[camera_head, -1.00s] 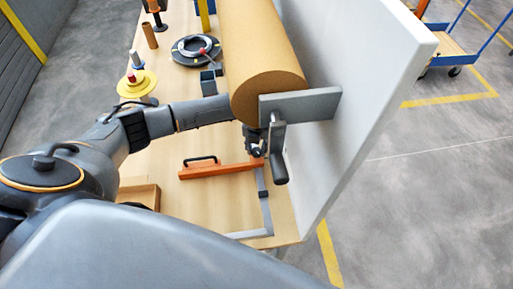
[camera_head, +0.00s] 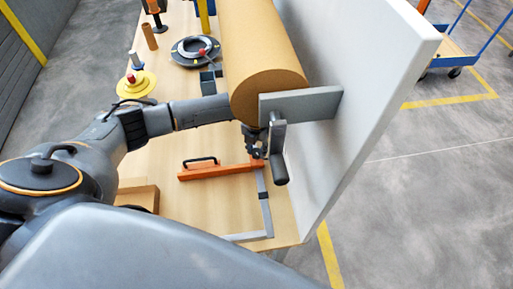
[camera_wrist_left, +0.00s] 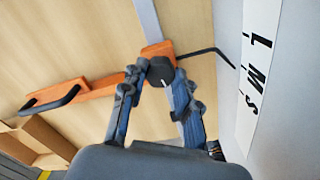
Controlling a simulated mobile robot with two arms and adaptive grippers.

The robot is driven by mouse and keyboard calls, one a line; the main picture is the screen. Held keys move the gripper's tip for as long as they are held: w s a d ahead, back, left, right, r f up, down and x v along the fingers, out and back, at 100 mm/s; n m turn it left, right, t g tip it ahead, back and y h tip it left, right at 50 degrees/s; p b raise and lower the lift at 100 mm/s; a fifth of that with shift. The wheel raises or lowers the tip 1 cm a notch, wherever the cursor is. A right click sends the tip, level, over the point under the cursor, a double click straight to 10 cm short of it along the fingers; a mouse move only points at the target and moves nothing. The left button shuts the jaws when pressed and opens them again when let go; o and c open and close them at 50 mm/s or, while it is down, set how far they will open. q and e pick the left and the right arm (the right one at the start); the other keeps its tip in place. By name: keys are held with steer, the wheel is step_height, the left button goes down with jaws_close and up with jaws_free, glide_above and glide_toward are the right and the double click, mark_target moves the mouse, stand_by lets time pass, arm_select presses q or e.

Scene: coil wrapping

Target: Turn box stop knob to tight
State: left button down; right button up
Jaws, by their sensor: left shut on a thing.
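The orange box stop (camera_head: 215,171) lies on the wooden table, a black handle on its left part. It also shows in the left wrist view (camera_wrist_left: 98,88). Its dark round knob (camera_wrist_left: 161,72) with a pale pointer line sits at the end by the grey rail. My left gripper (camera_wrist_left: 155,82) is shut on the knob, one finger on each side. In the head view my left gripper (camera_head: 258,149) is partly hidden behind the grey crank bracket, and the knob is hard to make out. My right gripper is not in view.
A large brown roll (camera_head: 262,55) hangs above my left wrist. A grey crank (camera_head: 279,150) and tall pale panel (camera_head: 345,110) stand close at the right. A cardboard box (camera_head: 138,196) sits at the left.

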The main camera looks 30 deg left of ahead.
mark_target(257, 152)
arm_select(q)
steer(key=c, duration=1.2)
jaws_free()
steer(key=shift+w+r, duration=0.15)
steer(key=shift+r, duration=0.05)
steer(key=shift+o, duration=1.1)
steer(key=shift+s, duration=0.2)
step_height(257, 152, up, 8)
steer(key=shift+f, duration=0.25)
